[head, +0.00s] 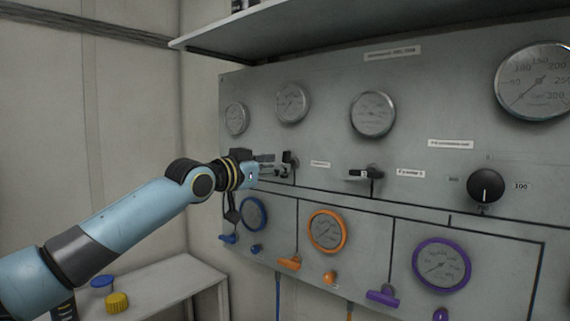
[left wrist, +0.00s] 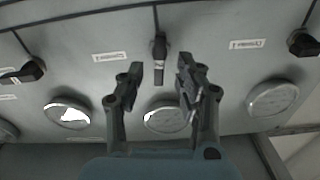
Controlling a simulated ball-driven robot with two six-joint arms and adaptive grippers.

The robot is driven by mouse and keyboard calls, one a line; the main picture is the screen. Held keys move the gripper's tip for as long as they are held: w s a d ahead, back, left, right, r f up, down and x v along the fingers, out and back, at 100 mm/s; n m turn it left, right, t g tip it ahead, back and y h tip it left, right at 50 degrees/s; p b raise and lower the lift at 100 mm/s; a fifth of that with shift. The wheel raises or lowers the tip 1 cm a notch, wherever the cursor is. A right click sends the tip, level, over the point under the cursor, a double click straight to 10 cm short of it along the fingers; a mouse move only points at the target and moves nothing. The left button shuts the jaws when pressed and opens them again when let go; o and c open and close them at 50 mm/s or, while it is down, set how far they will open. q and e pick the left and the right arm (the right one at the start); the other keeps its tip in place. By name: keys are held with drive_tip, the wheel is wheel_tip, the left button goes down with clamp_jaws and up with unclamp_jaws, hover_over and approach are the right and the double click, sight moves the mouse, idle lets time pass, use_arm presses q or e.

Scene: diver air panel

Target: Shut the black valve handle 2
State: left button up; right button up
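My left gripper (head: 280,165) is at the panel, at a black valve handle (head: 291,158). In the left wrist view the gripper (left wrist: 160,80) is open, its two fingers apart. This black handle (left wrist: 159,48) shows between and just beyond the fingertips, pointing along the fingers in the picture; I cannot tell whether they touch it. Another black handle (head: 362,174) lies level to the right in the head view; it also shows at the left in the wrist view (left wrist: 25,73). A third black handle (left wrist: 303,43) is at the wrist view's right edge. Handle numbers are unreadable. My right gripper is not in view.
Above the handles is a row of gauges (head: 373,114). Below are blue, orange and purple gauges (head: 441,264) with coloured handles. A round black knob (head: 485,186) is at right. A shelf (head: 370,25) overhangs the panel. A side table (head: 165,286) stands at lower left.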

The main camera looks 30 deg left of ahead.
use_arm(q)
drive_tip(key=w, duration=0.4)
drive_tip(key=shift+d, duration=0.2)
clamp_jaws()
